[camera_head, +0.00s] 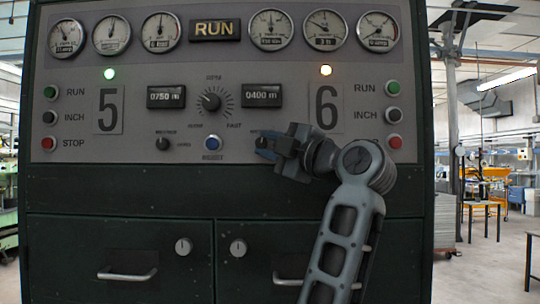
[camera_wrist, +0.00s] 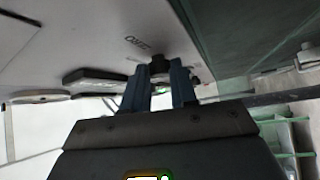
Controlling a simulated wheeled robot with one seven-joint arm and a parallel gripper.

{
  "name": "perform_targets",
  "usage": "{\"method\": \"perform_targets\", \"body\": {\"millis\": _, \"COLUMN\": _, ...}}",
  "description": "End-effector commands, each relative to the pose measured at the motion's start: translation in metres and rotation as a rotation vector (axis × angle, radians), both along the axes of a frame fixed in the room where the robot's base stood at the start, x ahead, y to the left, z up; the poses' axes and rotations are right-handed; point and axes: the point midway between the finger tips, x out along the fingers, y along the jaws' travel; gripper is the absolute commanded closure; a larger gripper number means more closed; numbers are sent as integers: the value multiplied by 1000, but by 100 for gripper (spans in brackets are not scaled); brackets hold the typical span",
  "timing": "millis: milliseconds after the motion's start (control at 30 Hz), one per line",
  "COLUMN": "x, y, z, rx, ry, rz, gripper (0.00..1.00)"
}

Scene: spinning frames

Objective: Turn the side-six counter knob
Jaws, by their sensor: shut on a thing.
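The side-six counter knob (camera_wrist: 158,65) is a small dark knob on the grey panel, below the right counter display (camera_head: 262,96) that reads 0400 m. In the head view my gripper (camera_head: 263,148) is at this knob and mostly hides it. In the wrist view the two blue fingers of my gripper (camera_wrist: 160,80) stand on either side of the knob and are shut on it. The knob's pointer direction cannot be made out.
The matching left knob (camera_head: 162,144) and a blue button (camera_head: 211,143) sit to the left. A larger dial (camera_head: 211,101) is above. Right of my gripper are green, black and red buttons (camera_head: 394,142). Drawers with handles (camera_head: 128,274) are below.

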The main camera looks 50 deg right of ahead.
Motion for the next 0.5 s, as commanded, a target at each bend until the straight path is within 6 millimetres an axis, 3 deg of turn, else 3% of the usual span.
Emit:
{"method": "perform_targets", "body": {"millis": 33, "x": 1, "y": 0, "z": -11, "rx": 22, "ry": -24, "rz": 1, "gripper": 100}}
{"method": "perform_targets", "body": {"millis": 500, "x": 5, "y": 3, "z": -17, "rx": 294, "ry": -370, "rz": 1, "gripper": 100}}
